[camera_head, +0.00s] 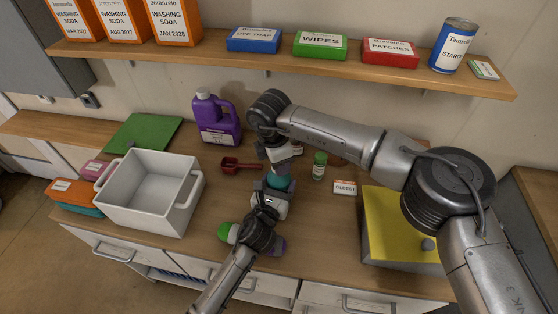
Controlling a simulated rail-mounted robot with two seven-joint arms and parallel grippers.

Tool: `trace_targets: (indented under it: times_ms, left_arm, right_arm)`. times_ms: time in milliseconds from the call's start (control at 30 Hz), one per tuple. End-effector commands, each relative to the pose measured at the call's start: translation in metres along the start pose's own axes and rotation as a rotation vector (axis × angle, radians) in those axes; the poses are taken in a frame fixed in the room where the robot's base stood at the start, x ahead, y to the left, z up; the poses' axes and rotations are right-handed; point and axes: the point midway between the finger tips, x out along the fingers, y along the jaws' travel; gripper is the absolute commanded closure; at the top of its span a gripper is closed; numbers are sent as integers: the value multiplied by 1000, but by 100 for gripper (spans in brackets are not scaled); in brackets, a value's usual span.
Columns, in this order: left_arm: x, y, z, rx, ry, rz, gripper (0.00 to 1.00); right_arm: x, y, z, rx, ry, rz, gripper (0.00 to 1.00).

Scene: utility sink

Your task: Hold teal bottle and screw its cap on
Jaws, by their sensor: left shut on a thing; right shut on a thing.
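The teal bottle (279,183) stands near the middle of the counter, largely hidden by my grippers and arms. My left gripper (277,197) comes from the front and is shut on the bottle's body. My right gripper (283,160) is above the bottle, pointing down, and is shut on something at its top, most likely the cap. The cap itself is hidden by the gripper, so I cannot tell whether it touches the bottle neck.
A purple jug (217,120), red scoop (240,165) and white bin (150,205) stand left. A small green-capped bottle (319,168) and a "QUIZST"-like card (344,187) are right. A green-capped purple bottle (228,232) lies in front. The shelf (200,51) runs above.

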Motion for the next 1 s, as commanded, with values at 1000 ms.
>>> trace_targets:
  times_ms: [1000]
  left_arm:
    - [0,0,-1,1,2,0,97]
  right_arm:
    - [0,1,0,799,1,-97,43]
